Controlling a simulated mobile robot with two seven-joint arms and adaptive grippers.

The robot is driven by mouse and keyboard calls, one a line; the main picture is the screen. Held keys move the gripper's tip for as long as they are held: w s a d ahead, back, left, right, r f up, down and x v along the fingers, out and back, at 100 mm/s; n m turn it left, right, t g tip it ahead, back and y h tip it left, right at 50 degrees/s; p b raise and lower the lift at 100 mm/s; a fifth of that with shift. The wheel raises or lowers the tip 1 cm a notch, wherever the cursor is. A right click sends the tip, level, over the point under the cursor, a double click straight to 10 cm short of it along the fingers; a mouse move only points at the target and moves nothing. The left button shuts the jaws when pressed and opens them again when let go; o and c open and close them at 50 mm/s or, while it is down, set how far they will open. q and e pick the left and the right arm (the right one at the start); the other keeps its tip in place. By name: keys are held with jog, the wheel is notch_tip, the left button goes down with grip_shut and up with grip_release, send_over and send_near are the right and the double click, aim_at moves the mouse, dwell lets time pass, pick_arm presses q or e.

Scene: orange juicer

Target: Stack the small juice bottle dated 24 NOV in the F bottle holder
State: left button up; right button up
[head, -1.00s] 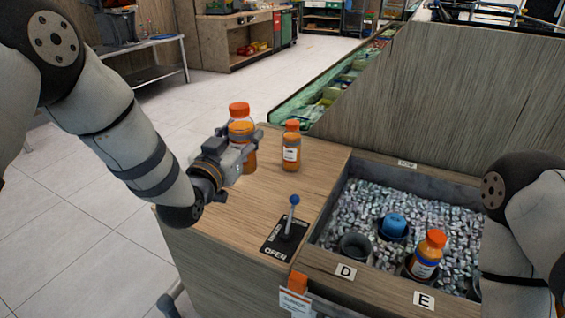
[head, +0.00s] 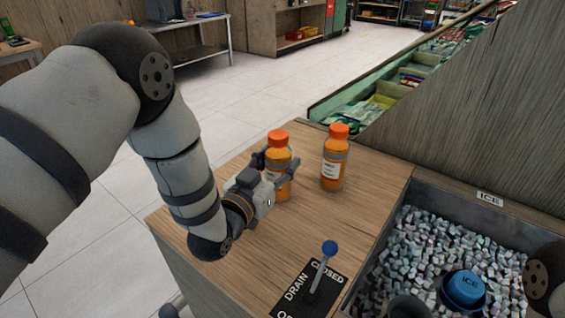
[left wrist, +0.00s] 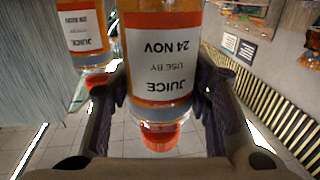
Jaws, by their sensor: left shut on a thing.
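An orange juice bottle (head: 279,158) with an orange cap is between the fingers of my left gripper (head: 276,178). In the left wrist view this bottle (left wrist: 162,62) appears upside down, its label reading "24 NOV", with a finger on each side. My left gripper is shut on it, over the wooden counter; I cannot tell whether its base touches the top. A second similar juice bottle (head: 335,160) stands upright just to the right; it also shows in the left wrist view (left wrist: 83,32), its date not readable. The F holder and my right gripper are out of view.
A drain lever with a blue knob (head: 330,248) stands on the counter (head: 255,258) in front. Part of my right arm shows at the right edge.

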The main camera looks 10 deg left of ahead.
pick_arm(q)
jog(key=shift+s, duration=0.25)
jog(key=shift+f, duration=0.25)
jog(key=o, duration=1.4)
jog(key=shift+w, duration=0.1)
